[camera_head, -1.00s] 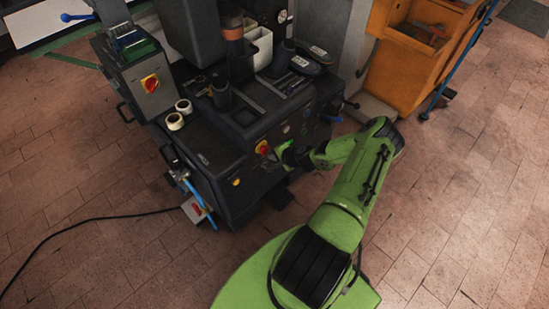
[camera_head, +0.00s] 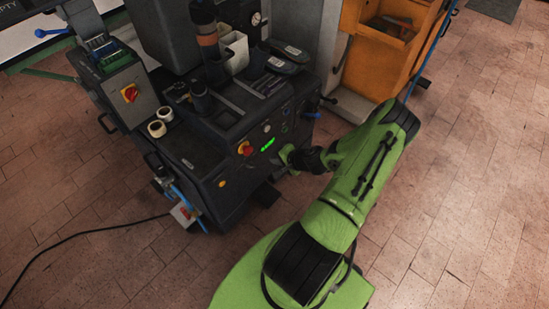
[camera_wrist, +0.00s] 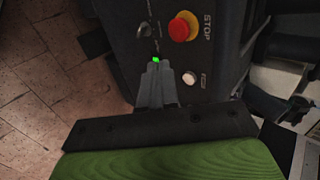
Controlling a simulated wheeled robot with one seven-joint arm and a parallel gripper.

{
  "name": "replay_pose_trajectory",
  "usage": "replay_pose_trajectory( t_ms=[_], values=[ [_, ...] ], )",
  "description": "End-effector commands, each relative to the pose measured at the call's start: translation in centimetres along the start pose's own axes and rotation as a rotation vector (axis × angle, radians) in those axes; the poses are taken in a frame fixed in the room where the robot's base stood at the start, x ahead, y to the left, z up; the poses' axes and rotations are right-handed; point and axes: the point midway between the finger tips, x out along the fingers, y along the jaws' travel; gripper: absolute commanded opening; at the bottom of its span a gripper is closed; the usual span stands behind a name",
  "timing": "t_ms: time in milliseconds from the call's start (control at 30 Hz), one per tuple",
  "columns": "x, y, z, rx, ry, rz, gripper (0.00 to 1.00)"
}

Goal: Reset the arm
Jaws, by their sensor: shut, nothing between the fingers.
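My green arm reaches from the lower middle of the head view toward the front of the dark heel press (camera_head: 200,158). My gripper (camera_head: 284,157) is close to the press's front panel in the head view, its fingertips partly hard to make out. In the wrist view my gripper (camera_wrist: 157,66) is shut and empty, its fingers side by side just below a small green light (camera_wrist: 155,59) on the panel. A red mushroom STOP button (camera_wrist: 182,27) on a yellow base and a white round button (camera_wrist: 189,78) sit to the right of the fingers.
Two pale rolls (camera_head: 159,122) lie on the press's left ledge. An orange cabinet (camera_head: 368,62) stands at the back right. A black cable (camera_head: 80,233) runs over the floor at left. Brick floor at right is clear.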

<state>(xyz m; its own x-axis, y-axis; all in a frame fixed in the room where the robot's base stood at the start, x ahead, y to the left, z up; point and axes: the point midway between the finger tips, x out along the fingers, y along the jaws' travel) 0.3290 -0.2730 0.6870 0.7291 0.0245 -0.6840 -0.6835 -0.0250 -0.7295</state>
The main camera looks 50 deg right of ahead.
Motion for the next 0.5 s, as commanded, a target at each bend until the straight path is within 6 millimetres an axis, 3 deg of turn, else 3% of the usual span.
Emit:
replay_pose_trajectory(
  t_ms=[367,500],
  values=[
    [0.0,-0.1,0.1,-0.007,-0.003,0.002,0.0],
    [-1.3,-3.3,1.4,-0.161,-0.069,0.05,0.0]
  ],
)
